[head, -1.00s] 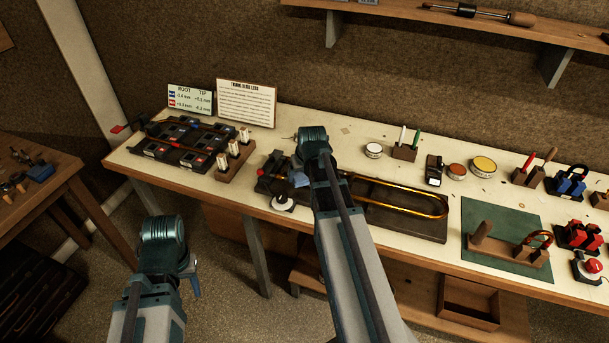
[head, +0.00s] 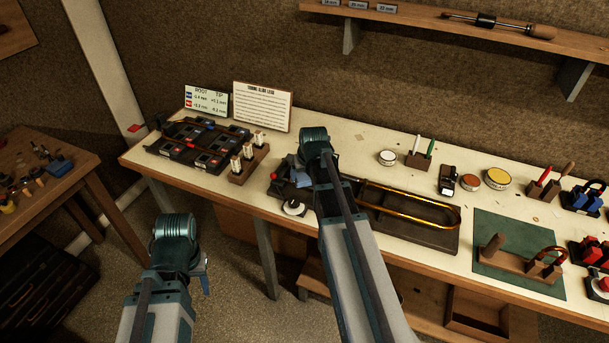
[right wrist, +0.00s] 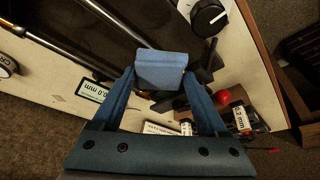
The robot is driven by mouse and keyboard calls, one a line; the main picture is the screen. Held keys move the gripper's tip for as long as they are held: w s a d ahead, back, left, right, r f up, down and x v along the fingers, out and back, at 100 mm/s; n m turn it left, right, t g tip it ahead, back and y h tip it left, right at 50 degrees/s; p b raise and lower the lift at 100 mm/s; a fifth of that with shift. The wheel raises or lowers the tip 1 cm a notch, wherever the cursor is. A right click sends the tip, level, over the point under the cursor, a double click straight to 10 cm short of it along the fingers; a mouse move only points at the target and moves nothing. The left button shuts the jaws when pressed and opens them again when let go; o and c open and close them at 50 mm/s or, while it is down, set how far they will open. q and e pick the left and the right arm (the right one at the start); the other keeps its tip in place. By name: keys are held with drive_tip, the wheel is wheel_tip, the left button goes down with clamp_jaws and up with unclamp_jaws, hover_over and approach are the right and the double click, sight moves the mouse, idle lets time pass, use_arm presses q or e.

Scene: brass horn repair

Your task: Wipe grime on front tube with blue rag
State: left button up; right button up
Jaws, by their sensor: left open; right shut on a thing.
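My right gripper (right wrist: 160,88) is shut on the blue rag (right wrist: 161,70), a folded block between its fingers in the right wrist view. In the head view my right arm largely hides this gripper and the rag. The brass slide (head: 455,218), a long U-shaped tube, lies on a dark tray (head: 420,236) on the bench. Its left part is hidden behind my right arm. Long tubes (right wrist: 65,52) also run at the upper left of the right wrist view. I cannot see any grime clearly. My left gripper (head: 205,276) is open and empty in front of the bench, away from the slide.
A dark parts rack (head: 200,140) stands further left. Tins (head: 470,180) and pen holders are behind the slide. A green mat (head: 490,268) with a wooden stand lies right.

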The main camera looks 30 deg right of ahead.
drive_tip(key=shift+r+p, duration=2.4)
drive_tip(key=shift+r, duration=0.25)
wheel_tip(320, 180, up, 3)
drive_tip(key=p, duration=0.3)
drive_tip(key=shift+r, duration=0.1)
drive_tip(key=shift+f, duration=0.25)
